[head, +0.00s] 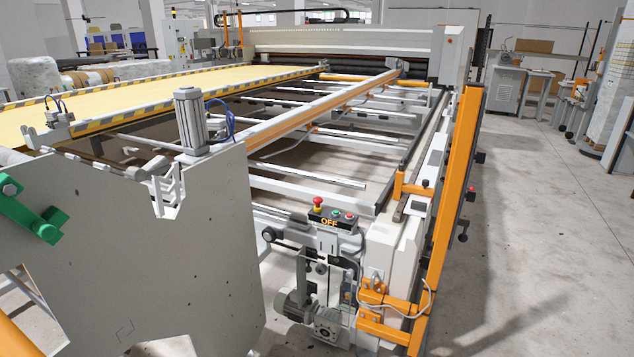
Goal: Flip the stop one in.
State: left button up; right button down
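A small grey control box (333,218) sits on the near end of the quilting gantry, right of the large grey side plate. On its top left stands a red mushroom-shaped stop button (318,202). A small green button (336,213) and a small red button (349,216) sit to its right. I cannot tell whether the stop button is pressed in or raised. Neither of my grippers shows in the head view, and nothing touches the box.
The large grey side plate (150,260) with a green lever (30,211) fills the lower left. A tall orange guard post (452,200) stands right of the box. A motor and gear assembly (310,310) lies below it. Open concrete floor (540,240) is on the right.

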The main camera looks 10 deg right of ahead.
aim_at(318, 200)
jog(key=i+z, duration=0.1)
jog(key=i, duration=0.7)
jog(key=i+j, duration=0.2)
jog(key=i, duration=0.6)
jog(key=l+z, duration=0.05)
